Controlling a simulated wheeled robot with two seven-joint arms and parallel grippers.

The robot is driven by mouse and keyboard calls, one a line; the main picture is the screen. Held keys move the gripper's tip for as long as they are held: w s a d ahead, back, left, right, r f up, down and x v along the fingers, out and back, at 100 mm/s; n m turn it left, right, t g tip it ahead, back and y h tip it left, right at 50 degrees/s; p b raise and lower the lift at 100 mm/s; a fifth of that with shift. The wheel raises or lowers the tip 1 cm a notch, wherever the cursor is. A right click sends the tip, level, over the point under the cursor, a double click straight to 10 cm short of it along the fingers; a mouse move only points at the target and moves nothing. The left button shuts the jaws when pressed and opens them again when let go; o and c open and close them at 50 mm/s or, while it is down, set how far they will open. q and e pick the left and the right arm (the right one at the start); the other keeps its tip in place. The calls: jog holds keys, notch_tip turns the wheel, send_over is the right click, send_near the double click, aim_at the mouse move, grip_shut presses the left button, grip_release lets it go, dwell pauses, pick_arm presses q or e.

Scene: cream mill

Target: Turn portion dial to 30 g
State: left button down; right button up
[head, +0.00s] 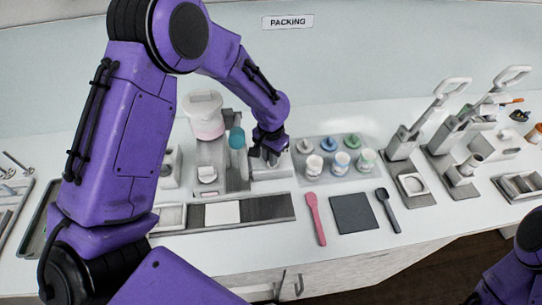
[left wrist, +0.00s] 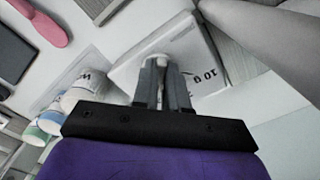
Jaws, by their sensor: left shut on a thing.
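The white portion dial unit (head: 272,173) stands on the counter at the right of the mill, partly hidden under my left gripper. My left gripper (head: 268,157) comes down on it from above. In the left wrist view, the unit's white face (left wrist: 130,72) carries a "10 g" mark near its right side. There my left gripper (left wrist: 164,68) is shut on the dial's knob at the middle of this face. The fingers hide most of the knob, and I cannot read its setting. My right gripper is out of view; only part of that arm shows at the lower right.
A mill with a pink-and-white container (head: 205,122) stands left of the dial. A tray (head: 313,182) with several cups and jars is close on the right. A pink spatula (head: 315,218), dark mat (head: 354,213) and black spoon (head: 388,210) lie in front.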

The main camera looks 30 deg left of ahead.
pick_arm(q)
jog(key=shift+w+r, duration=0.1)
jog(key=c, duration=1.2)
grip_release()
jog(key=shift+o, duration=0.2)
jog(key=shift+r, duration=0.25)
notch_tip(320, 180, up, 10)
jog(key=b, duration=0.2)
